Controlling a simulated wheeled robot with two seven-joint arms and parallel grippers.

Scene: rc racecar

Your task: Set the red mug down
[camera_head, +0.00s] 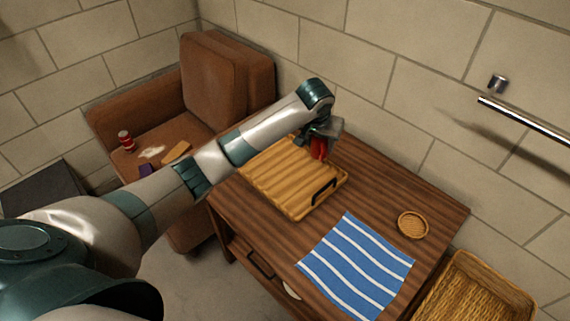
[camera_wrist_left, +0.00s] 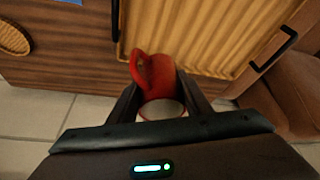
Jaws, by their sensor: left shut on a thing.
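The red mug (camera_head: 319,149) is held by my left gripper (camera_head: 323,140) at the back of the wooden tray (camera_head: 290,205) in the head view. In the left wrist view, the red mug (camera_wrist_left: 154,82) sits between the two dark fingers of my left gripper (camera_wrist_left: 160,92), with its handle toward the top of the picture. The gripper is shut on it. Part of the mug is hidden by the gripper in the head view, and I cannot tell whether it touches the tray. My right gripper is not in view.
The wooden table (camera_head: 433,196) also holds a blue striped cloth (camera_head: 358,265) and a round woven coaster (camera_head: 413,224). A wicker basket (camera_head: 475,290) stands at the right front. A brown armchair (camera_head: 225,85) with a red can (camera_head: 126,140) is at the left. Table around the coaster is clear.

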